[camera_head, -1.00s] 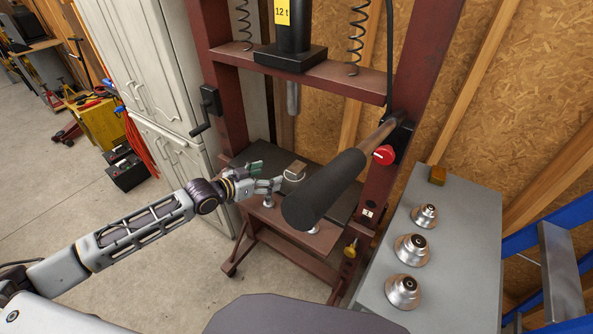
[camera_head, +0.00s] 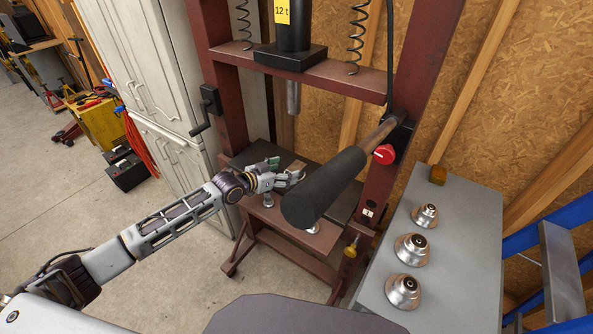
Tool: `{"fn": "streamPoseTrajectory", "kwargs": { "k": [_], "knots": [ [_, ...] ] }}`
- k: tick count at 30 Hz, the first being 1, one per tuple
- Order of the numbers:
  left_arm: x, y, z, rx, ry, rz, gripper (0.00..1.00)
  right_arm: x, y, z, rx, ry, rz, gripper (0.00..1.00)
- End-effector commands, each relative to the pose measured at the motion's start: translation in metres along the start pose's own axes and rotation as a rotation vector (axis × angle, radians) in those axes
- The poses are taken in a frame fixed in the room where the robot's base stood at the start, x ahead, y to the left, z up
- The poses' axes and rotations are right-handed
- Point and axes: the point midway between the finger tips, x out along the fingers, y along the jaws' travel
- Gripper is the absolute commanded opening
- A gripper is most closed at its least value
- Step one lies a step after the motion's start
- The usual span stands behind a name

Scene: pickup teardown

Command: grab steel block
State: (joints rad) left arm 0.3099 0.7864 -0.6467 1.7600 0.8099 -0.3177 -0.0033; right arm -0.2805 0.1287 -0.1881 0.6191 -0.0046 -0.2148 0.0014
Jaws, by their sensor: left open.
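A small grey-brown block (camera_head: 297,165), which looks like the steel block, sits on the dark bed (camera_head: 340,205) of the red press. My left gripper (camera_head: 290,176) reaches in from the left, low over the bed. It is open, with its fingers at the near side of the block and covering part of it. Whether the fingers touch the block cannot be told. My right gripper is out of view.
The press's thick black lever grip (camera_head: 325,187) slants close to the right of my left gripper. The press ram (camera_head: 293,98) hangs above the bed. A grey cabinet (camera_head: 455,240) at right carries several round metal parts.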

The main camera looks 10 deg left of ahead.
Motion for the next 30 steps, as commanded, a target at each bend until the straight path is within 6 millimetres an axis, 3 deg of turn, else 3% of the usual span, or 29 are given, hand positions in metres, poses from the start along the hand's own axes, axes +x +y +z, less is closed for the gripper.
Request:
{"fn": "streamPoseTrajectory", "kwargs": {
  "k": [17, 30],
  "knots": [
    [0.007, 0.0, -0.001, -0.001, 0.001, 0.0, 0.77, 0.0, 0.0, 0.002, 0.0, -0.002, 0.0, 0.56],
    [0.043, 0.002, 0.0, -0.001, 0.003, 0.0, 0.77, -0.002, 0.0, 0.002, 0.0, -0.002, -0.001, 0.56]
  ]
}}
